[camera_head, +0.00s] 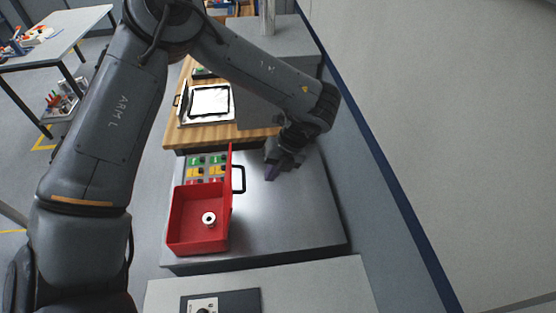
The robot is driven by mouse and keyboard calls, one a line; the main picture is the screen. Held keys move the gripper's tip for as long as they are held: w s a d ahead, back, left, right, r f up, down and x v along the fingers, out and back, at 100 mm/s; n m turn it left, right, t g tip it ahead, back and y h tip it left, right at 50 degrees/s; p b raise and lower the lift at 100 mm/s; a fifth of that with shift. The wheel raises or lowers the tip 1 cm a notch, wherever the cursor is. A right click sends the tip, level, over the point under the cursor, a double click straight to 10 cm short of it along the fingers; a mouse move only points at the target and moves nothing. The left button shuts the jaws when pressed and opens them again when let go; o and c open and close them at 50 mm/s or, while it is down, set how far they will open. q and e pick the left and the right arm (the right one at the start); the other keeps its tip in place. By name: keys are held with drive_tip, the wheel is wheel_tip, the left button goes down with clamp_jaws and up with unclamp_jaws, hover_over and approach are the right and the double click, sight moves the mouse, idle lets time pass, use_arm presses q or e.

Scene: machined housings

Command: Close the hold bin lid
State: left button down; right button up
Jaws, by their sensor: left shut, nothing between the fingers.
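The red hold bin (199,238) stands on the grey metal table top, with a small round silver part (209,219) inside it. Its red lid (231,180) stands upright along the bin's right side, so the bin is open. A black handle (240,179) sticks out from the lid's right face. My left gripper (271,174) is shut and empty, to the right of the lid and handle and apart from them, low over the table top. My right gripper is not in view.
Green, yellow and red blocks (207,169) sit behind the bin. A wooden bench (220,131) with a white tray (187,122) lies beyond. A pale surface (320,286) is in front. The grey table top (290,225) right of the bin is clear.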

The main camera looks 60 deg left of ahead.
sight(235, 191)
use_arm(q)
drive_tip(key=shift+s+a+f+p, duration=0.3)
drive_tip(key=shift+s+a, duration=0.05)
drive_tip(key=shift+s, duration=0.4)
drive_tip(key=shift+s+a+f+p, duration=0.3)
drive_tip(key=shift+s+a+f, duration=0.05)
drive_tip(key=shift+s, duration=0.35)
drive_tip(key=shift+s+a+f+p, duration=0.3)
drive_tip(key=shift+s+a, duration=0.05)
drive_tip(key=shift+s, duration=0.4)
drive_tip(key=shift+r, duration=0.1)
drive_tip(key=shift+s+a+r+t+h, duration=0.3)
drive_tip(key=shift+s+t, duration=0.1)
drive_tip(key=shift+t, duration=0.2)
